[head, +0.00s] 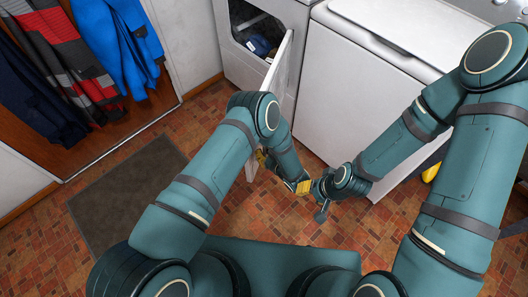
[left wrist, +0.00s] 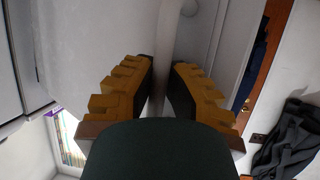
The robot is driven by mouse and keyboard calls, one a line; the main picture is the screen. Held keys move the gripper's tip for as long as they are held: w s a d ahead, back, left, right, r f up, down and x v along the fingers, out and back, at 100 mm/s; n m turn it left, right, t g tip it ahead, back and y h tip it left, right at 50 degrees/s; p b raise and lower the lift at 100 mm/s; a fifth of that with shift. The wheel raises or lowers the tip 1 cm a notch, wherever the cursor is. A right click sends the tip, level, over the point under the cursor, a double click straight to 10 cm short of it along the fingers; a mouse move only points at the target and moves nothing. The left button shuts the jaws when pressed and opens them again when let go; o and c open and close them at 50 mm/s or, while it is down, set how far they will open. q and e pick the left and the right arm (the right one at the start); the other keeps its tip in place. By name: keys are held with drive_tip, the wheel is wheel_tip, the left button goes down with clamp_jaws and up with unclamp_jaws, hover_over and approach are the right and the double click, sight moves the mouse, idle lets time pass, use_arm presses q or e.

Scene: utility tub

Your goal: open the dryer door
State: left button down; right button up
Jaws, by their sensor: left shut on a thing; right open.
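The dryer (head: 250,75) stands at the top of the head view. Its white door (head: 281,75) stands open, swung out toward me, and blue and dark laundry (head: 260,45) shows inside. My left gripper (head: 262,158) is at the door's lower, outer part, mostly hidden by my left forearm. In the left wrist view its yellow-padded fingers (left wrist: 162,85) are on either side of a white upright part of the door (left wrist: 168,45). My right gripper (head: 304,187) is open to the right of the left one, low over the floor; its fingers are partly hidden.
A white top-lid machine (head: 345,85) stands right of the dryer. Jackets (head: 60,55) hang in a wooden alcove at the left. A dark mat (head: 125,195) lies on the brick-patterned floor (head: 210,110), which is clear left of the door.

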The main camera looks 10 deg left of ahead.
idle(0.4)
use_arm(q)
drive_tip(key=c, duration=1)
unclamp_jaws()
drive_tip(key=shift+s, duration=0.1)
drive_tip(key=shift+d, duration=0.1)
